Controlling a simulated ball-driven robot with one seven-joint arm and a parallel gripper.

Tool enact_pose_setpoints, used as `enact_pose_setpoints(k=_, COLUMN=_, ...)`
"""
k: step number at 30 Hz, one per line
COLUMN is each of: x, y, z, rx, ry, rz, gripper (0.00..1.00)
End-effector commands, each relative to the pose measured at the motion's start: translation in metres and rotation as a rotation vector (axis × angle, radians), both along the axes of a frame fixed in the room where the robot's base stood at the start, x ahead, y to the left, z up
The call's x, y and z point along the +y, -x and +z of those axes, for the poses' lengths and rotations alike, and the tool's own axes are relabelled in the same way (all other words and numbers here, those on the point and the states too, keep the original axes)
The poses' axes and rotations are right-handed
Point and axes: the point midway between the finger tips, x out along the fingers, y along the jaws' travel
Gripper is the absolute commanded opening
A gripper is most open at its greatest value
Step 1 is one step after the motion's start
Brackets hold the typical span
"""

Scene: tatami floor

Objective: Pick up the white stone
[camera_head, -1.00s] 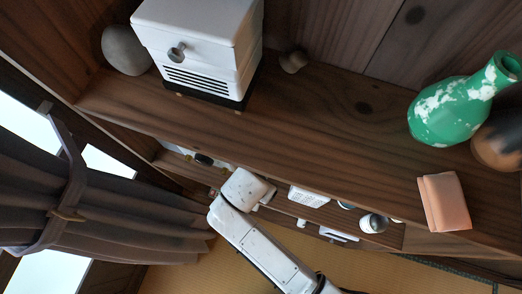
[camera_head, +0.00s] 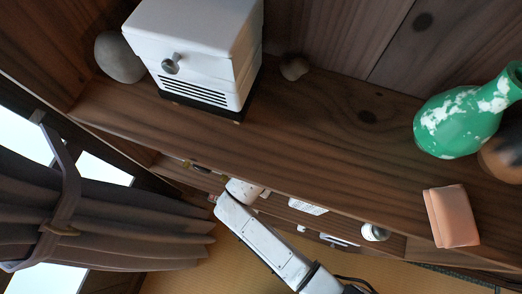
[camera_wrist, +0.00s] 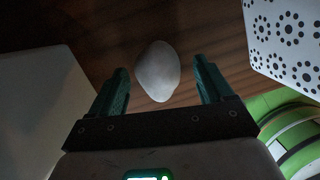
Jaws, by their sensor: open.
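The white stone (camera_wrist: 158,71) is a smooth, pale oval lying on a dark wooden surface in the wrist view. My gripper (camera_wrist: 161,68) is open, with one green finger on each side of the stone in the picture. I cannot tell whether the stone is fully between the fingers or a little beyond them. In the head view my arm reaches under the upper shelf board, and its fingers and the stone are hidden there.
In the wrist view, a pale block (camera_wrist: 45,105) stands left, and a dotted white box (camera_wrist: 288,40) and green striped object (camera_wrist: 297,135) stand right. The upper shelf holds a white cabinet (camera_head: 195,45), grey stone (camera_head: 119,57), green vase (camera_head: 455,120) and pink block (camera_head: 452,216).

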Motion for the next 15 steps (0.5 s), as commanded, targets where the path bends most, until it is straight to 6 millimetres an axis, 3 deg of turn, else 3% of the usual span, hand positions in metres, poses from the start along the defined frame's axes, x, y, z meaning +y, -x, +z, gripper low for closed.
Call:
enact_pose_setpoints(k=6, x=-0.0002, y=-0.0004, z=-0.0005, rx=0.000, ry=0.000, rz=-0.001, gripper=0.80)
enact_pose_setpoints(k=15, x=-0.0004, y=-0.0002, z=-0.0005, rx=0.000, ry=0.000, rz=-0.001, gripper=0.52)
